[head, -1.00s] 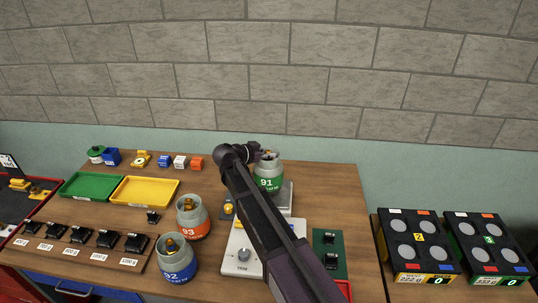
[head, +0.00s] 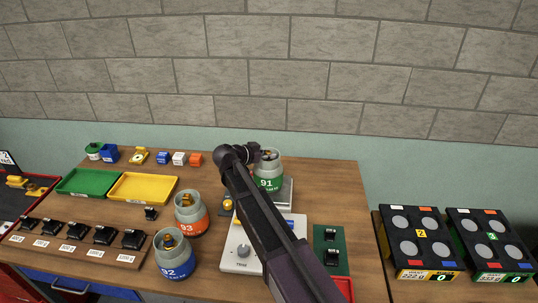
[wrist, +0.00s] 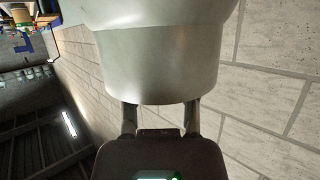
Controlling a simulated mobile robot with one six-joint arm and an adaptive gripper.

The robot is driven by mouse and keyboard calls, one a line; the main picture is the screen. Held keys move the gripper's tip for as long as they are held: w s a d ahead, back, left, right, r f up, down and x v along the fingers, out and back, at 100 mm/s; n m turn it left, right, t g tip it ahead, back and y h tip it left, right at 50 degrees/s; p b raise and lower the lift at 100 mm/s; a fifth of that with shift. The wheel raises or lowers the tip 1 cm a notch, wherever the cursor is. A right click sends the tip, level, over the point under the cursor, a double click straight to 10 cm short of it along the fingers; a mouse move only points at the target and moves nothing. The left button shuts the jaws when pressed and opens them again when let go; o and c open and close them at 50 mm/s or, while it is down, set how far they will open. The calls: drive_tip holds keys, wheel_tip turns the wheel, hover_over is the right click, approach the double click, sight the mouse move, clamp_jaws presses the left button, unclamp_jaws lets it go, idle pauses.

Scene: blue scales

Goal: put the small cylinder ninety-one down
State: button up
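The small cylinder ninety-one (head: 267,171) is grey with a green band marked 91. It stands upright in the head view at the back of the white scale, in front of a pale plate (head: 287,190). My gripper (head: 268,154) is at its top, partly hidden by my arm. In the wrist view the cylinder's grey body (wrist: 160,60) fills the upper middle, and the fingers of my gripper (wrist: 160,118) reach to either side of it and look closed on it. The arm hides the cylinder's base, so I cannot tell whether it touches the plate.
Cylinder 93 (head: 191,214), orange-banded, and cylinder 92 (head: 174,255), blue-banded, stand left of the scale (head: 240,255). A green tray (head: 88,183) and yellow tray (head: 143,187) lie further left. Black weights line the front left. A green mat (head: 329,248) lies right; bare wood is behind it.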

drive_tip(key=shift+o, duration=0.7)
drive_tip(key=shift+r, duration=0.2)
drive_tip(key=p+v, duration=0.4)
drive_tip(key=v, duration=0.8)
drive_tip(key=shift+p, duration=0.4)
